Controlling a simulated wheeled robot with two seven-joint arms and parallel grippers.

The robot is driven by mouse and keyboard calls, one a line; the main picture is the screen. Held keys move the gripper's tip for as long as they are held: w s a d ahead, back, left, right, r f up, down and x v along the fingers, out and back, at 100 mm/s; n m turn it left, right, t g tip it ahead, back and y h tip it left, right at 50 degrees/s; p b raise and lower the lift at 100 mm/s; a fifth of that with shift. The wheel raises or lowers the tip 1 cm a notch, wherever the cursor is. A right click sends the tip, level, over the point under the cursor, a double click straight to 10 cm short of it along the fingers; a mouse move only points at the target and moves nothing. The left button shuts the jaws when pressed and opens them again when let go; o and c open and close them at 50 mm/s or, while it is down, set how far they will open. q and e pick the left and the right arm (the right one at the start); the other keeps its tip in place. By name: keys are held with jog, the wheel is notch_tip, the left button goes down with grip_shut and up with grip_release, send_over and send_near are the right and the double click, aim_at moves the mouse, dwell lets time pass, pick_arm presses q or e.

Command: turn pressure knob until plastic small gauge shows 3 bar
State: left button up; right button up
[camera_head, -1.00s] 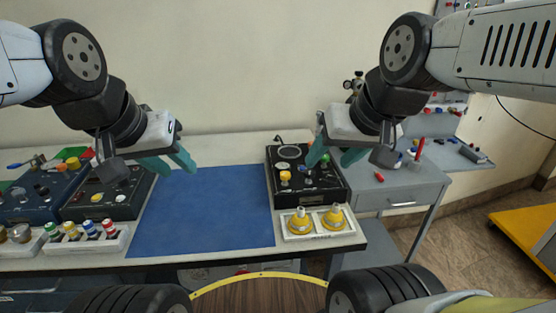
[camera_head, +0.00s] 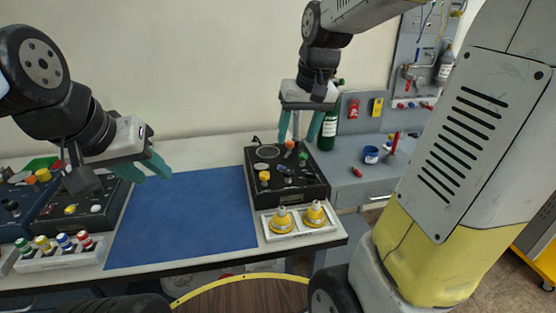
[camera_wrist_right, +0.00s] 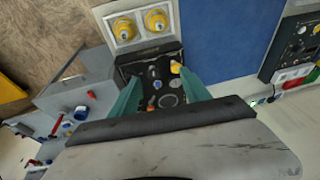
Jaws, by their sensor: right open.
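A black control box (camera_head: 318,192) stands at the right end of the table. It carries a large round dial (camera_head: 266,152), a yellow-orange knob (camera_head: 264,177), a blue knob (camera_head: 281,169) and an orange knob (camera_head: 290,144). Which one is the pressure knob, and any gauge reading, I cannot tell. My right gripper (camera_head: 296,140) is open, pointing down over the back of the box. In the right wrist view the box face lies between its spread fingers (camera_wrist_right: 160,77), with nothing held. My left gripper (camera_head: 157,180) is open and empty above the blue mat's left edge.
A blue mat (camera_head: 185,220) covers the middle of the table and is clear. A white tray with two yellow fittings (camera_head: 281,222) sits in front of the box. At left are another black box (camera_head: 93,213) and a rack of coloured fittings (camera_head: 60,256). A green bottle (camera_head: 328,130) stands behind right.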

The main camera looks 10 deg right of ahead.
aim_at(289, 171)
jog(key=w+f+g, duration=0.1)
jog(key=w+f, duration=0.2)
jog(key=w+f+g+h, duration=0.1)
jog(key=w+f, duration=0.2)
jog(key=w, duration=0.1)
jog(key=w+f, duration=0.3)
jog(key=shift+w+d+f+g, duration=0.35)
jog(key=shift+g, duration=0.05)
jog(key=shift+f, duration=3.95)
